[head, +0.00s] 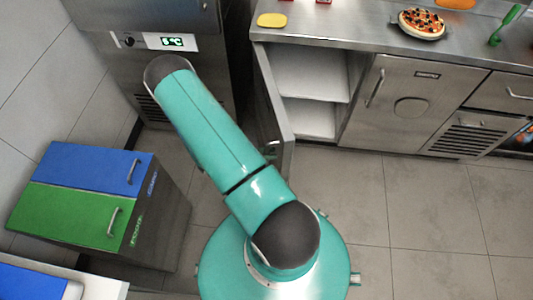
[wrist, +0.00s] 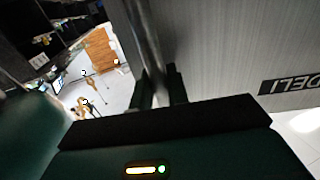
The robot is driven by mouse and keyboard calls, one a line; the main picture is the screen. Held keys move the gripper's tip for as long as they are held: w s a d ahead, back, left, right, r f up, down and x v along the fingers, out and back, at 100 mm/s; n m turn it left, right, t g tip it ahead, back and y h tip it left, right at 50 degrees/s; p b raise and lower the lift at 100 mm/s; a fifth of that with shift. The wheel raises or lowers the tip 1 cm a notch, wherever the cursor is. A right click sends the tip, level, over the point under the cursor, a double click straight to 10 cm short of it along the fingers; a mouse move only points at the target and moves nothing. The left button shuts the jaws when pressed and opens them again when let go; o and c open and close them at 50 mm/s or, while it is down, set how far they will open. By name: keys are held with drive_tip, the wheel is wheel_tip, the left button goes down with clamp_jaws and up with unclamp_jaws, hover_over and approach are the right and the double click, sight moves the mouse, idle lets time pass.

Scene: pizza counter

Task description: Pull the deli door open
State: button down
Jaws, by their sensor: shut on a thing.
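The deli door (head: 274,105) stands swung out from the left end of the steel counter, seen nearly edge-on in the head view. In the wrist view its brushed steel face (wrist: 220,45) carries a black DELI label (wrist: 290,85). A round metal handle bar (wrist: 143,35) runs along that face. My gripper (wrist: 160,88) is shut on the handle bar, its two dark fingers either side of it. In the head view my gripper is hidden by my teal arm and the door.
White shelves (head: 310,75) show inside the open cabinet. A closed cabinet door (head: 390,95) is to its right. A bin with blue and green lids (head: 75,215) stands left. A steel appliance with a display (head: 165,41) is behind my arm. Tiled floor (head: 430,205) at the right is clear.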

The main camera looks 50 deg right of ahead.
drive_tip(key=shift+s+d, duration=0.1)
drive_tip(key=c, duration=1.4)
unclamp_jaws()
drive_tip(key=shift+c, duration=0.2)
drive_tip(key=v, duration=1.4)
